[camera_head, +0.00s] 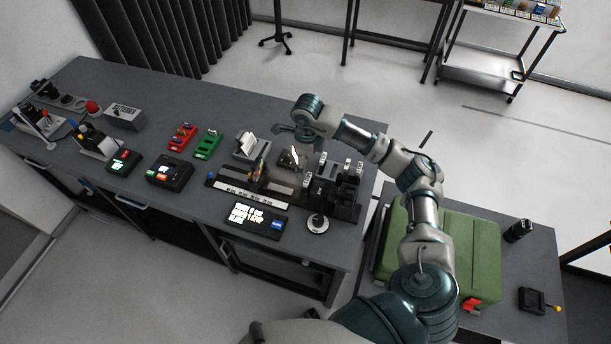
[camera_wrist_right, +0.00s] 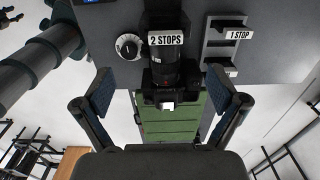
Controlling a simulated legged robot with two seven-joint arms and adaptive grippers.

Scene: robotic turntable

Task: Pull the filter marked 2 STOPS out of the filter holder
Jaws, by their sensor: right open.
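In the right wrist view, the filter marked 2 STOPS (camera_wrist_right: 166,39) shows its white label in front of a black lens-like body (camera_wrist_right: 163,66). Whether it sits fully in a holder slot cannot be told. My right gripper (camera_wrist_right: 160,80) is open, its two fingers spread to either side of that black body, with nothing held. In the head view, the right gripper (camera_head: 290,142) is above the bench, behind and left of the black holder assembly (camera_head: 344,192). Small white labels there are too small to read. My left gripper is not in view.
A filter marked 1 STOP (camera_wrist_right: 237,35) stands in a rack at the right of the wrist view. A green case (camera_head: 465,250) lies on the right-hand table.

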